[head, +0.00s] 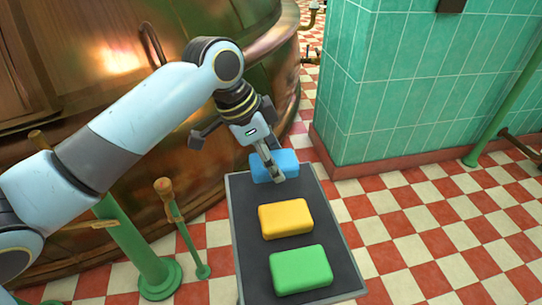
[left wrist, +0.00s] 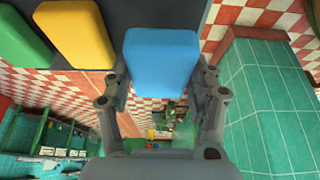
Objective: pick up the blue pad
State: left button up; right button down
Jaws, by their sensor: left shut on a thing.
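The blue pad (head: 287,160) is at the far end of a dark tray (head: 258,204) in the head view, behind the yellow and green pads. My left gripper (head: 270,168) reaches down to it and is shut on it. In the left wrist view the blue pad (left wrist: 160,60) sits between the two fingers of my left gripper (left wrist: 163,95). Whether the pad still touches the tray I cannot tell. My right gripper is not in either view.
A yellow pad (head: 286,219) and a green pad (head: 301,270) lie on the tray nearer to me. A copper kettle (head: 110,70) stands at the left, with green posts (head: 135,245) before it. A green tiled pillar (head: 345,90) rises behind, right of the tray.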

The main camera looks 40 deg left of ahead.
pick_arm(q)
jog(key=s+d+r+p, duration=0.3)
jog(key=d+r+p, duration=0.4)
jog(key=d+p, duration=0.3)
jog(key=shift+s+d+r, duration=0.15)
jog(key=shift+s+d, duration=0.05)
jog(key=shift+d, duration=0.4)
jog(key=o, duration=0.4)
jog(key=shift+c, duration=0.2)
jog(key=c, duration=0.3)
